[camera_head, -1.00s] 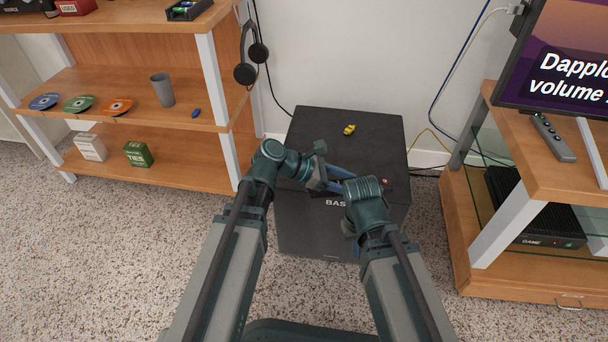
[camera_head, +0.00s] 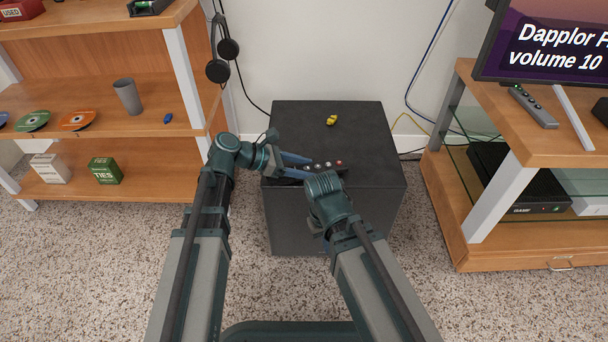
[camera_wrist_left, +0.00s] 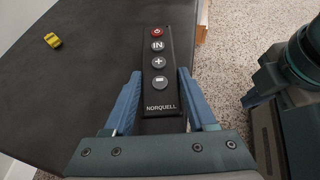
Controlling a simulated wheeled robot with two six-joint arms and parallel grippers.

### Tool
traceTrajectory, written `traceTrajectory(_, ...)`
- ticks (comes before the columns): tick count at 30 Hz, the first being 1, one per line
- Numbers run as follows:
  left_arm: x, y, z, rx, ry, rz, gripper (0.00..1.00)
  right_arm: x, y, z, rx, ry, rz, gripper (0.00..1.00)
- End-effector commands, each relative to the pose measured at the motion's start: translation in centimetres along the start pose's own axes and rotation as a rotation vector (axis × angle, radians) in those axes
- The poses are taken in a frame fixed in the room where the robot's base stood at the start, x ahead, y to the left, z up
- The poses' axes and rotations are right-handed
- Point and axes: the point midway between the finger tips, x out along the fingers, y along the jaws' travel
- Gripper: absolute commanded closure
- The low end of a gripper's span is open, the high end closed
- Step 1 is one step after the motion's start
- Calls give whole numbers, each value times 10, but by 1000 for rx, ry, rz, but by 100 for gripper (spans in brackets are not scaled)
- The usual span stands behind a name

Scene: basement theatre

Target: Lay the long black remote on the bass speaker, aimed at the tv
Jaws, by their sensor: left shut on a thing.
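My left gripper (camera_head: 308,166) is shut on a black remote (camera_head: 328,165) above the top of the black bass speaker (camera_head: 365,150). In the left wrist view the remote (camera_wrist_left: 158,85) lies lengthwise between the blue fingers, marked NORQUELL, with its red button at the far end. In the head view that end points right, toward the tv side. I cannot tell whether the remote touches the speaker. The tv (camera_head: 545,45) is at the upper right. My right gripper (camera_head: 323,244) is low in front of the speaker, its fingers mostly hidden.
A small yellow object (camera_head: 331,120) lies at the back of the speaker top, also in the left wrist view (camera_wrist_left: 53,40). A grey remote (camera_head: 533,107) lies on the tv stand (camera_head: 560,145). A wooden shelf (camera_head: 100,90) with headphones (camera_head: 218,70) stands left.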

Motion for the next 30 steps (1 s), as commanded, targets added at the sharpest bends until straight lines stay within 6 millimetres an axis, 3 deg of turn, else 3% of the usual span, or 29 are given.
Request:
traceTrajectory(1, 4, 0, -7, 0, -1, 0, 100, 9, -1, 0, 0, 0, 0, 100)
traceTrajectory(13, 5, 0, -9, 0, 0, 0, 100, 10, -1, 0, 0, 0, 0, 100)
traceTrajectory(14, 5, 0, -9, 0, 0, 0, 42, 10, -1, 0, 0, 0, 0, 100)
traceTrajectory(18, 5, 0, -8, 0, 0, 0, 16, 9, -1, 0, 0, 0, 0, 100)
traceTrajectory(30, 1, 0, -2, 0, 0, 1, 13, 3, 0, 0, 0, 0, 0, 100)
